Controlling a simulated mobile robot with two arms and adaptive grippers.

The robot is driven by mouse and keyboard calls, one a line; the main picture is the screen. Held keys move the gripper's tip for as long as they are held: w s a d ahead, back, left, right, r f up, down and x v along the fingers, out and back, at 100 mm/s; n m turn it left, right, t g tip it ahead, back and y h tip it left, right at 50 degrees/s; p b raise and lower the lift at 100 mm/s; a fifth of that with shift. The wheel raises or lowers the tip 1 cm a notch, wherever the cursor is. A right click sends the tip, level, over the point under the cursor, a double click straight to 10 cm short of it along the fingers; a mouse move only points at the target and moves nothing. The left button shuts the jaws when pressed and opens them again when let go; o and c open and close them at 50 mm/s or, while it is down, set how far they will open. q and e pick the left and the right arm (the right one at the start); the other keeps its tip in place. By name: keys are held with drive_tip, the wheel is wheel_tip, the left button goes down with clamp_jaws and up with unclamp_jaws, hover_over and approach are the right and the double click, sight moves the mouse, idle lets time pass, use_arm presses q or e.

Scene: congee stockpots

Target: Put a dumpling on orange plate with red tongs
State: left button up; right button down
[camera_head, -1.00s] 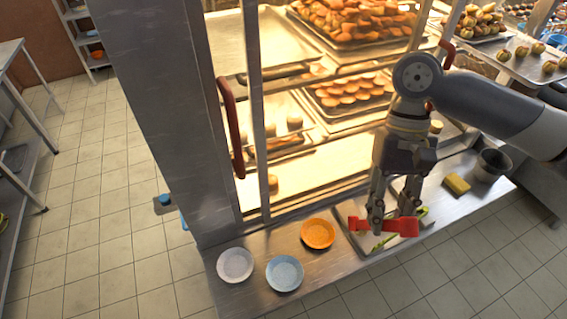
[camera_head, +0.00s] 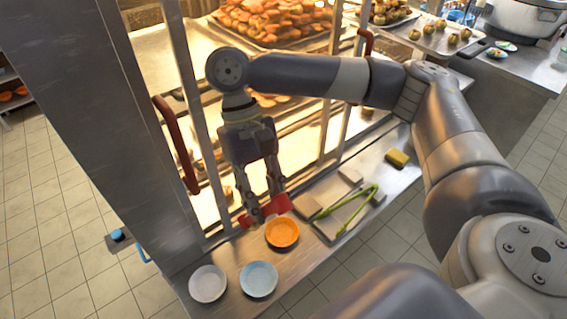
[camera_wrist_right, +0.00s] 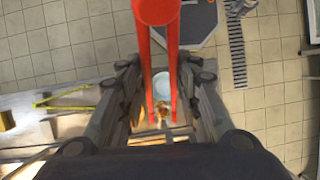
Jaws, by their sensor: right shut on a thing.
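My right gripper (camera_head: 262,208) is shut on the red tongs (camera_head: 275,205) and holds them at the cabinet's front edge, just behind the orange plate (camera_head: 282,232). In the right wrist view the tongs (camera_wrist_right: 157,12) run between the fingers (camera_wrist_right: 160,100). A small brownish thing (camera_wrist_right: 153,117) shows between the tong arms; I cannot tell whether they grip it. The orange plate looks empty on the steel ledge. A small pale bun or dumpling (camera_head: 227,190) lies on the cabinet's lower shelf. My left gripper is not in view.
A white plate (camera_head: 208,284) and a light blue plate (camera_head: 259,279) stand left of the orange one. Cabinet posts and a red handle (camera_head: 175,145) stand close to my arm.

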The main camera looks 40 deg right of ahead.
drive_tip(key=w+d+f+n+t+h+p, duration=0.4)
drive_tip(key=w+d+f+n, duration=1.3)
drive_tip(key=n, duration=0.9)
drive_tip(key=w+d+t+p, duration=0.1)
drive_tip(key=w+t+p, duration=0.1)
drive_tip(key=t, duration=0.1)
drive_tip(key=shift+d+f+t+p, duration=0.15)
drive_tip(key=shift+f+t+p, duration=0.2)
drive_tip(key=shift+t, duration=0.05)
wheel_tip(320, 180, down, 9)
drive_tip(key=b, duration=1.1)
drive_tip(key=shift+s, duration=0.1)
